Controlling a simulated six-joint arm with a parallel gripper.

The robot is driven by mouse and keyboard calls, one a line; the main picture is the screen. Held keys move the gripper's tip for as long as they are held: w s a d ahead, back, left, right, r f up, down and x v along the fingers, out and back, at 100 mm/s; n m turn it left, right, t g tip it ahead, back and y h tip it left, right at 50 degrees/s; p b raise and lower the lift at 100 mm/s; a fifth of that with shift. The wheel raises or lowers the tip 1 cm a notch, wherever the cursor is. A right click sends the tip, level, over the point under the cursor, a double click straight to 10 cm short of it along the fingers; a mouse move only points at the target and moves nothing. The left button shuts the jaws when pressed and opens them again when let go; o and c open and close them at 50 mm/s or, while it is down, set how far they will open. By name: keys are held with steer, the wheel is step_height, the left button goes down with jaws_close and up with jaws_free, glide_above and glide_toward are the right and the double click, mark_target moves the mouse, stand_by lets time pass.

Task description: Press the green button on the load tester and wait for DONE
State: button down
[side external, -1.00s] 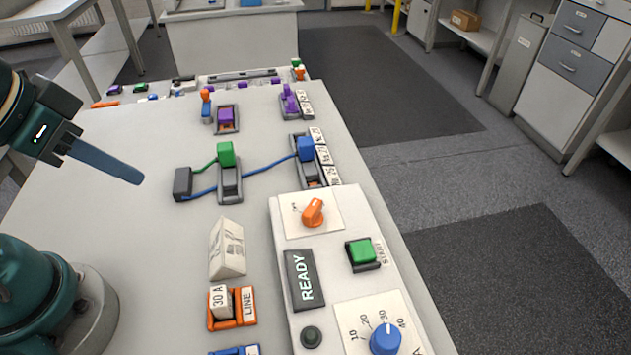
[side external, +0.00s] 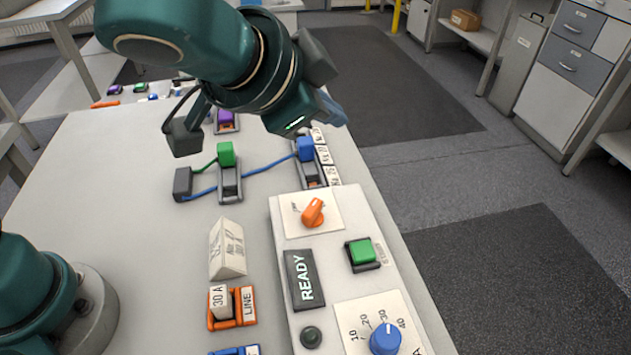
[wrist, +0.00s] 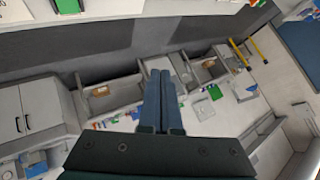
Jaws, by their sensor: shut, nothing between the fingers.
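The load tester (side external: 283,235) is a long pale box on the bench in the side external view. Its green button (side external: 362,252) sits in a dark square frame on the right side. The display (side external: 304,280) reads READY. My gripper (side external: 334,110) is above the bench, beyond the load tester's far end and well apart from the button. Its fingers are mostly hidden behind my wrist there. In the wrist view the fingers (wrist: 163,74) lie together, empty.
The tester also has an orange knob (side external: 313,212), a blue dial (side external: 385,339) and a dark round lamp (side external: 311,337). A green block (side external: 226,154) and a blue block (side external: 305,149) with cables stand beyond it. A pale wedge (side external: 227,250) stands to its left.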

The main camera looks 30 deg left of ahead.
mark_target(356, 254)
steer(key=s+d+f+m, duration=0.2)
steer(key=s+d+f, duration=0.1)
steer(key=d, duration=0.4)
steer(key=shift+s+f+m+g+h, duration=0.35)
steer(key=shift+f+m+g+h, duration=0.05)
steer(key=shift+f, duration=0.2)
steer(key=shift+a, duration=0.1)
steer(key=shift+f, duration=4.45)
steer(key=shift+f, duration=0.4)
